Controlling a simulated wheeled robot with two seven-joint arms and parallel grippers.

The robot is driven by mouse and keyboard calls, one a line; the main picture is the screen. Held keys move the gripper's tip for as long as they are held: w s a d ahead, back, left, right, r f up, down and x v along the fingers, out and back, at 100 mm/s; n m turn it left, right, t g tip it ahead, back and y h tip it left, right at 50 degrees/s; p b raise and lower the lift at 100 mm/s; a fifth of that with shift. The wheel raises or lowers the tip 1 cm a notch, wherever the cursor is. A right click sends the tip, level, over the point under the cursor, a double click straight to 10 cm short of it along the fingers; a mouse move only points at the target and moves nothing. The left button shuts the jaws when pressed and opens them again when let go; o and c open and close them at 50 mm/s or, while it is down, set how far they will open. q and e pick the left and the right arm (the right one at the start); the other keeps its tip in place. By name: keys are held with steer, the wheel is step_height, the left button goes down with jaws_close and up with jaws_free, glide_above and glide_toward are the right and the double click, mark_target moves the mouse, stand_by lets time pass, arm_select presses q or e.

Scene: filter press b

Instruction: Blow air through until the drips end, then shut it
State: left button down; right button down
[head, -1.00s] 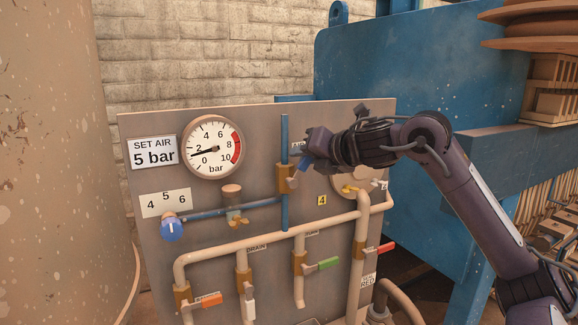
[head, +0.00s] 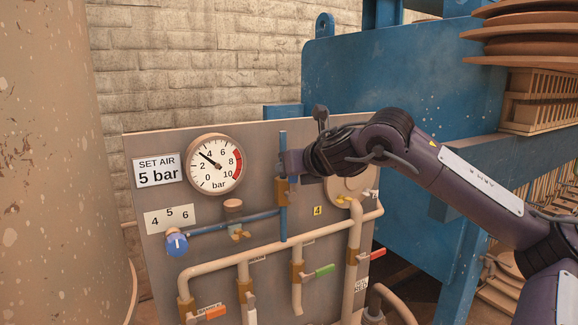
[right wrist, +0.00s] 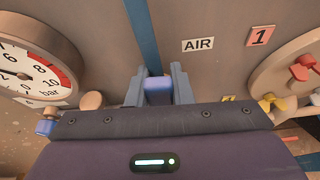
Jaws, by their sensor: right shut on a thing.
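My right gripper (head: 284,163) is shut on the blue handle (right wrist: 157,84) of the air valve. The valve's brass body (head: 282,191) sits on the upright blue pipe (head: 283,225), below and left of the AIR label (right wrist: 198,44). In the head view the gripper hides most of the handle. The pressure gauge (head: 214,164) has its needle between 2 and 4 bar. The SET AIR 5 bar sign (head: 157,171) is beside it. The blue regulator knob (head: 177,245) is under the 4-5-6 scale plate (head: 169,219). No drips are discernible. My left gripper is out of view.
Lower on the panel are valves with an orange handle (head: 212,313), a white handle (head: 250,306), a green handle (head: 323,271) and a red handle (head: 371,255). The blue press (head: 400,85) stands behind.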

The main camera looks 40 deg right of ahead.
steer(key=shift+f, duration=0.15)
steer(key=c, duration=1.3)
jaws_free()
steer(key=b+v, duration=0.5)
steer(key=v, duration=0.3)
steer(key=shift+w, duration=0.1)
